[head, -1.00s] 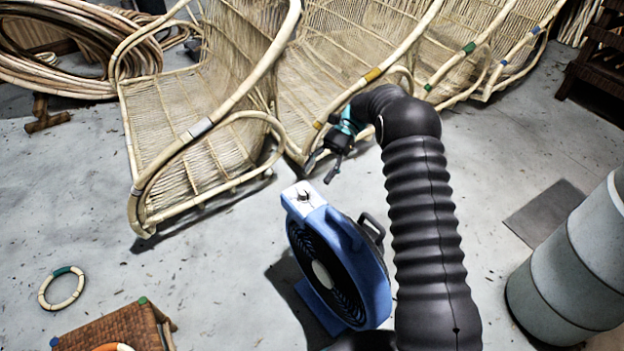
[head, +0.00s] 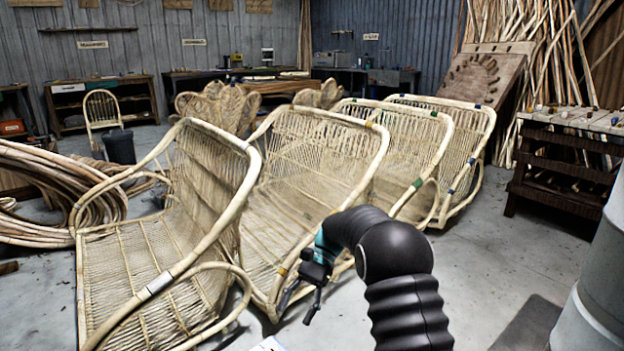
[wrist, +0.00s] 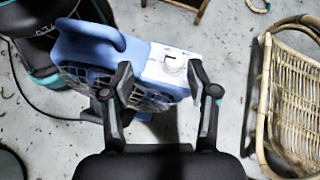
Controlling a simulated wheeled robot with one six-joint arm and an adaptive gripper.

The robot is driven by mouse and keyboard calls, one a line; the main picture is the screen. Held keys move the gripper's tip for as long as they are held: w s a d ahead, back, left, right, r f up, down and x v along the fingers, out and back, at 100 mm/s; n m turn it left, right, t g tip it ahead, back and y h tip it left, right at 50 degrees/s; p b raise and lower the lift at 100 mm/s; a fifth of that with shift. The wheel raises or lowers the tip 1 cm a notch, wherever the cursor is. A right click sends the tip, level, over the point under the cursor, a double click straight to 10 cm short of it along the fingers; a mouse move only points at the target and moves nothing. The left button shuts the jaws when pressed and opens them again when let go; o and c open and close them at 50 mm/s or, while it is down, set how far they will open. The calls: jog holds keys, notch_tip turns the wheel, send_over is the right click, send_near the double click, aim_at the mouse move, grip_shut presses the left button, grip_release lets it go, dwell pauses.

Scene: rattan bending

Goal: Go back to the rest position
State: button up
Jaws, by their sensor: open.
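My gripper (head: 300,303) is at the lower middle of the head view, in front of the rattan seats. Its two fingers are spread with nothing between them. In the wrist view my gripper (wrist: 165,100) is also open and empty. A blue fan with a white control panel (wrist: 172,64) and a knob shows beyond the fingertips there. Whether the fingers are apart from the fan in depth is hard to tell, but nothing is gripped. In the head view only a small pale bit of the fan (head: 268,345) shows at the bottom edge.
Several rattan seats (head: 310,165) stand in a row left of and behind my arm. Coiled rattan (head: 80,195) lies at the left. A grey barrel (head: 597,290) stands at the right, near a dark wooden bench (head: 565,165). The floor (head: 490,265) between is mostly clear.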

jog(key=s+d+r+n+t+h, duration=0.25)
jog(key=s+d+r+t, duration=0.45)
jog(key=s+d+r, duration=0.45)
jog(key=s+d+n+t+h, duration=0.1)
jog(key=s+d+t, duration=0.3)
jog(key=s, duration=0.4)
jog(key=s+d+r+n+t+h, duration=0.1)
jog(key=s+d+n+t+h, duration=0.1)
jog(key=s, duration=0.6)
jog(key=shift+s+d+r+t, duration=0.2)
jog(key=shift+d+r+t, duration=0.1)
jog(key=shift+d+t, duration=0.7)
jog(key=shift+h, duration=0.25)
